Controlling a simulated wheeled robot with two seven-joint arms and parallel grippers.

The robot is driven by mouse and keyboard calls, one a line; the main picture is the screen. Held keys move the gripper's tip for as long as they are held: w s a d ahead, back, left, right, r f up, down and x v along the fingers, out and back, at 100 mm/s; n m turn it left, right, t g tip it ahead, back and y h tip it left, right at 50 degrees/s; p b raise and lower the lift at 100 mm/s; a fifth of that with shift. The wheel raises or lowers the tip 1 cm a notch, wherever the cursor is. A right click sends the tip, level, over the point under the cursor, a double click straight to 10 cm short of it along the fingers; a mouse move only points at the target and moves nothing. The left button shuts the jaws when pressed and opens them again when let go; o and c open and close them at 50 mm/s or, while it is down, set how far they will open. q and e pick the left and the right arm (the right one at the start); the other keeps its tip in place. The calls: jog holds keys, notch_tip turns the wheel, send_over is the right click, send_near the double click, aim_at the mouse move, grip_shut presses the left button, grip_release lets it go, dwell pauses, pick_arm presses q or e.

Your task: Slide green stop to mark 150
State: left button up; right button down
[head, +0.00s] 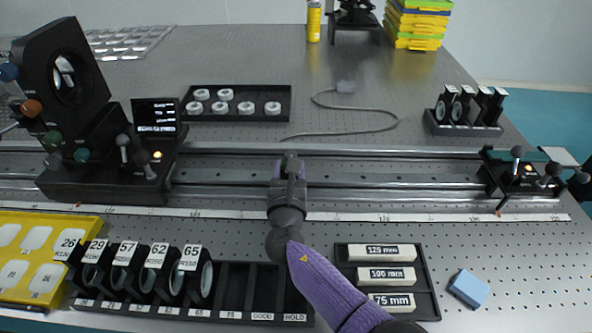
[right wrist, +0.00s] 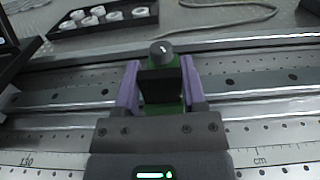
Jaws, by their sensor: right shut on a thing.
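The green stop (right wrist: 178,108) shows in the right wrist view as a dark block with green parts and a round black knob on top. It sits on the rail (head: 400,175). My right gripper (right wrist: 161,88) has its purple fingers on both sides of it and is shut on it. In the head view my right gripper (head: 289,168) is over the middle of the rail and hides most of the stop. A white scale (head: 340,216) runs along the rail's near side; its print is too small to read a stop position. My left gripper is out of view.
A black lens mount with a small screen (head: 154,113) stands at the rail's left. Another carriage (head: 520,178) with knobs is at its right end. In front are a lens rack (head: 235,290), a tray of labelled blocks (head: 425,280) and a blue block (head: 469,288). The rail between is clear.

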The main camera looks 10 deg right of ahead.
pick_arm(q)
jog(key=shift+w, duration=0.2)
pick_arm(e)
jog(key=shift+c, duration=0.8)
grip_release()
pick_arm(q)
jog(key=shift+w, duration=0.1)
pick_arm(e)
jog(key=shift+s+a, duration=0.1)
jog(key=shift+s, duration=0.15)
jog(key=p+v, duration=0.3)
jog(key=v, duration=0.5)
jog(key=shift+s, duration=0.3)
jog(key=shift+s+a, duration=0.1)
jog(key=shift+s, duration=0.25)
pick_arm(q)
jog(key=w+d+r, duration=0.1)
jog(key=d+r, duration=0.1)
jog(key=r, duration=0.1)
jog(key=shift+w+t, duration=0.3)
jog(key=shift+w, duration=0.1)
